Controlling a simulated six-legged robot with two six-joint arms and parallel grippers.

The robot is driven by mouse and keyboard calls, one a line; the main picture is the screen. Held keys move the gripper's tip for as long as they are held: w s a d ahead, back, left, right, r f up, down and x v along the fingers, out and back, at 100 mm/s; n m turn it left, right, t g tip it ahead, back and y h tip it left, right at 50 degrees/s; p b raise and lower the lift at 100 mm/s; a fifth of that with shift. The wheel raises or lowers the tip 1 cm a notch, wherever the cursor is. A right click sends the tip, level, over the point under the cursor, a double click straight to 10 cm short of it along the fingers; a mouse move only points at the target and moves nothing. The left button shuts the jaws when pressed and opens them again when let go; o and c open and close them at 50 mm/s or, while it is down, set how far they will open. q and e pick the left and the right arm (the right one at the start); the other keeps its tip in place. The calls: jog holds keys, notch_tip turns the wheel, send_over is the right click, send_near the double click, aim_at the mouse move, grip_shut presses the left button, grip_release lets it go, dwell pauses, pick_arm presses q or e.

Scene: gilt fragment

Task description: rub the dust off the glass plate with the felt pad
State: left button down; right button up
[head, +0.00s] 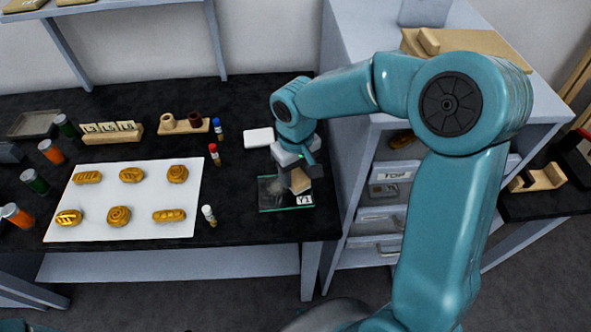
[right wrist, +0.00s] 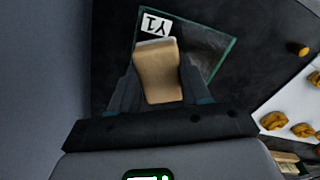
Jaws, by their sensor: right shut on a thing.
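The glass plate (head: 268,196) lies flat on the black table near its right front corner. It has a green edge, a label reading Y1 and a pale dusty patch. The plate also shows in the right wrist view (right wrist: 204,46). My right gripper (head: 297,172) is over the plate, shut on a tan block that looks like the felt pad (head: 300,181). The pad fills the space between the fingers in the right wrist view (right wrist: 159,72). I cannot tell whether it touches the glass. My left gripper is not in view.
A white sheet (head: 130,232) with several golden pieces lies to the left. Small capped vials, including a white-capped one (head: 209,215), stand between it and the plate. A white block (head: 258,137) lies behind the plate. A drawer cabinet (head: 350,120) stands close on the right.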

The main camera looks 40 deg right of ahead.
jog(key=shift+w+f, duration=0.15)
jog(key=shift+w, duration=0.2)
jog(key=shift+s, duration=0.25)
jog(key=shift+w+f+b, duration=0.2)
jog(key=shift+f+b, duration=0.1)
jog(key=shift+s+f, duration=0.1)
jog(key=shift+s, duration=0.05)
jog(key=shift+f, duration=0.1)
jog(key=shift+f+b, duration=0.3)
jog(key=shift+b, duration=0.1)
jog(key=shift+f, duration=0.2)
